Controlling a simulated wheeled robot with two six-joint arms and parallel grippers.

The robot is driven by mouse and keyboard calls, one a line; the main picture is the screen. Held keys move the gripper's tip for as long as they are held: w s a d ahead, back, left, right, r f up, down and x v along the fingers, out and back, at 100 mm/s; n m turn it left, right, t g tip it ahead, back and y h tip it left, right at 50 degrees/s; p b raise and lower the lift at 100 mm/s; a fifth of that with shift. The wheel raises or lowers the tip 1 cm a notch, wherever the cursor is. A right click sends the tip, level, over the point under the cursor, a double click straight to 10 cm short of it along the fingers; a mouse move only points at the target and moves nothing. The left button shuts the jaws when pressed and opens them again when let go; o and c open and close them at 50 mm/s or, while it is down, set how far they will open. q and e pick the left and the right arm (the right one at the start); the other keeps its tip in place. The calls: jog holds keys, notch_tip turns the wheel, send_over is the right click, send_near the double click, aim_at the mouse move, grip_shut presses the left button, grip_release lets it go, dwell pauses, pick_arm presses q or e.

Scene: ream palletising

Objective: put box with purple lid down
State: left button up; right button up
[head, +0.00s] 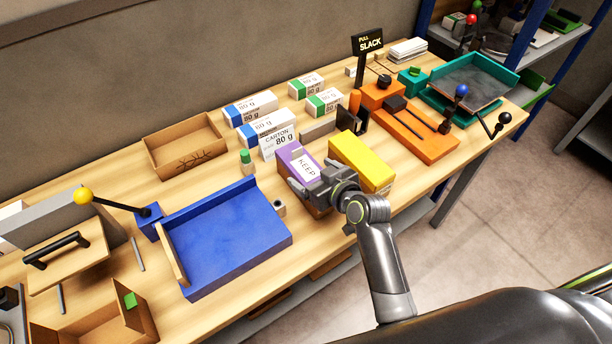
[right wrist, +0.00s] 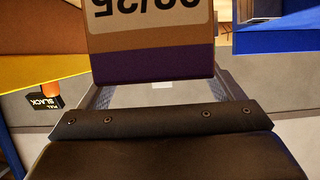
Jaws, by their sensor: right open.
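The box with the purple lid (head: 294,157) carries a white "KEEP" label and sits on the wooden table, left of the yellow-lidded box (head: 362,160). My right gripper (head: 314,181) is at its near end. The right wrist view shows the box end, brown with a purple band (right wrist: 152,64) and an upside-down label, between my two fingers. The jaws are open, one finger on each side. Whether a finger touches the box cannot be told. My gripper hides part of the near end. My left gripper is not in view.
A blue tray (head: 228,238) lies left of the box, with a small roll between them. White cartons (head: 266,128) stand behind. An orange unit (head: 417,132) and a teal tray (head: 475,82) are on the right. An open cardboard box (head: 183,146) is at the back left.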

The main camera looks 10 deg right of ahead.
jog(key=shift+x, duration=0.75)
jog(key=c, duration=1.6)
